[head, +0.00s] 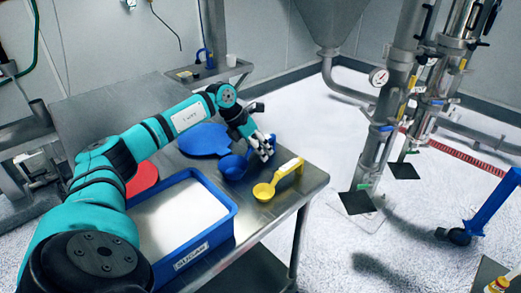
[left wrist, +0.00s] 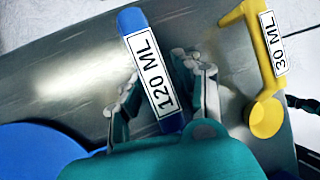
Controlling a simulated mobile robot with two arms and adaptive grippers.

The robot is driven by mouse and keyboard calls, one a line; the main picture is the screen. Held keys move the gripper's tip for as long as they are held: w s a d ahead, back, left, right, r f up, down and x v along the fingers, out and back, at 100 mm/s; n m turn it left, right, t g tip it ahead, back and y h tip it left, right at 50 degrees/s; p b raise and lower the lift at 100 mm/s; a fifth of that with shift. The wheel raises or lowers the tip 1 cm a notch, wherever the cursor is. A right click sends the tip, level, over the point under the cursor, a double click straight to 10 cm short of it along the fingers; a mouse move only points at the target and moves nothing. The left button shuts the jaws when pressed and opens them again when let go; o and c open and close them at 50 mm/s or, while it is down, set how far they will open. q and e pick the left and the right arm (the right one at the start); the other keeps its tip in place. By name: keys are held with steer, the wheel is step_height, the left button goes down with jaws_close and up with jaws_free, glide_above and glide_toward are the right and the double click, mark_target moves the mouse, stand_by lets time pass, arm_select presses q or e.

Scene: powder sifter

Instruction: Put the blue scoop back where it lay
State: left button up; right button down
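The blue scoop (head: 232,167) is on the steel table at its right side, its bowl just left of my left gripper (head: 262,149). In the left wrist view its blue handle (left wrist: 140,38), labelled 120 ML, runs between the two fingers of my left gripper (left wrist: 156,76). A narrow gap shows between the handle and each finger, so the gripper looks open around it. The scoop's bowl is hidden behind my gripper's body in that view. My right gripper is in neither view.
A yellow 30 ML scoop (head: 264,191) lies close to the right, also in the left wrist view (left wrist: 265,117). A blue round disc (head: 203,140), a red disc (head: 142,178) and a blue SUGAR tray (head: 222,234) are on the table (head: 272,222). The table's right edge is near.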

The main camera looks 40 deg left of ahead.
arm_select(q)
steer(key=v, duration=1.2)
